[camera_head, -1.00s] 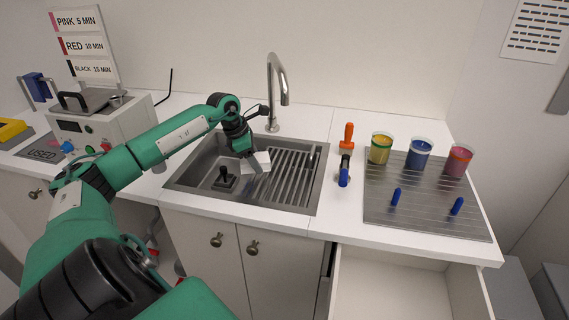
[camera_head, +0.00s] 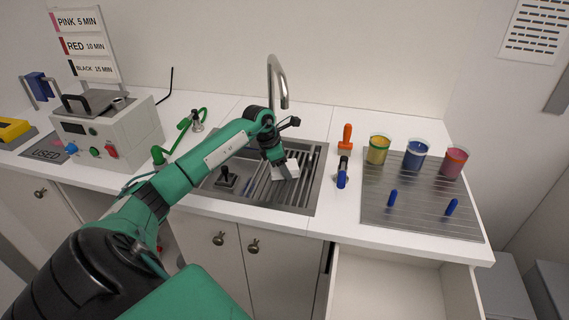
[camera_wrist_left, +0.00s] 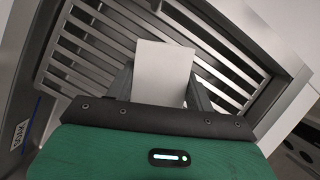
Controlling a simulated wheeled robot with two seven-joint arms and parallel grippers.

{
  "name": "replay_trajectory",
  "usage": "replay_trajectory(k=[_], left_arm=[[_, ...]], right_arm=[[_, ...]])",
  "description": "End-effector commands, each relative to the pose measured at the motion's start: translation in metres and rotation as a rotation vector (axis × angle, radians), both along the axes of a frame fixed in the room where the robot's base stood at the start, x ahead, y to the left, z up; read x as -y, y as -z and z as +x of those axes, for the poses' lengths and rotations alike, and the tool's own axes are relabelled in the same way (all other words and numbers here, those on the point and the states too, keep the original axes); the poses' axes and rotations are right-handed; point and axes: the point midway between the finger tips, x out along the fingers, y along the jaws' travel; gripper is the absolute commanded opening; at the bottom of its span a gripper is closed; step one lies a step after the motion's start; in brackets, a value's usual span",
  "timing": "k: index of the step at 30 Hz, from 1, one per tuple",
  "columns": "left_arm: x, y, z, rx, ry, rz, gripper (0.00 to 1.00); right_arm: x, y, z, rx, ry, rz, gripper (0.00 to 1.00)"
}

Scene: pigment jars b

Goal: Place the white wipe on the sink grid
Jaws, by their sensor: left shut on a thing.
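The white wipe (camera_head: 286,168) is held by my left gripper (camera_head: 281,172) over the sink grid. In the left wrist view the wipe (camera_wrist_left: 162,72) shows as a pale flat sheet between the two fingers (camera_wrist_left: 160,88), which are shut on it. The sink grid (camera_head: 264,190) is a set of metal bars over the right part of the sink; its bars (camera_wrist_left: 85,52) lie behind the wipe in the left wrist view. Whether the wipe touches the bars I cannot tell. My right gripper is not in view.
The faucet (camera_head: 277,80) rises behind the sink. A dark-handled object (camera_head: 227,178) sits in the left basin. A drawer (camera_head: 385,285) is open below.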

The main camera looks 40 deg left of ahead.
Motion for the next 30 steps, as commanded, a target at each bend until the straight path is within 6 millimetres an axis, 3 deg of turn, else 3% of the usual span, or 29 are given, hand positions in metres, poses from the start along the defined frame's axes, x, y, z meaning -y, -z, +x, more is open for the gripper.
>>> replay_trajectory(k=[9, 10, 13, 25, 30], left_arm=[[-0.001, 0.003, 0.0, 0.001, 0.0, 0.002, 0.29], [-0.001, 0.003, 0.0, 0.002, 0.0, 0.001, 0.56], [-0.001, 0.002, 0.0, 0.002, 0.0, 0.001, 0.75], [-0.002, -0.004, -0.001, 0.003, -0.001, 0.003, 0.76], [-0.01, -0.029, -0.009, 0.006, 0.001, 0.007, 0.76]], right_arm=[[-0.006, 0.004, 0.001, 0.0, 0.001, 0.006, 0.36], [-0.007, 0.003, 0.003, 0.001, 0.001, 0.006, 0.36], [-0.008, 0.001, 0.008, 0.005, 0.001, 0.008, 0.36], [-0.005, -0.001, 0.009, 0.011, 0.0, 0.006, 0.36], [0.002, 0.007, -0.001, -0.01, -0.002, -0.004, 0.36]])
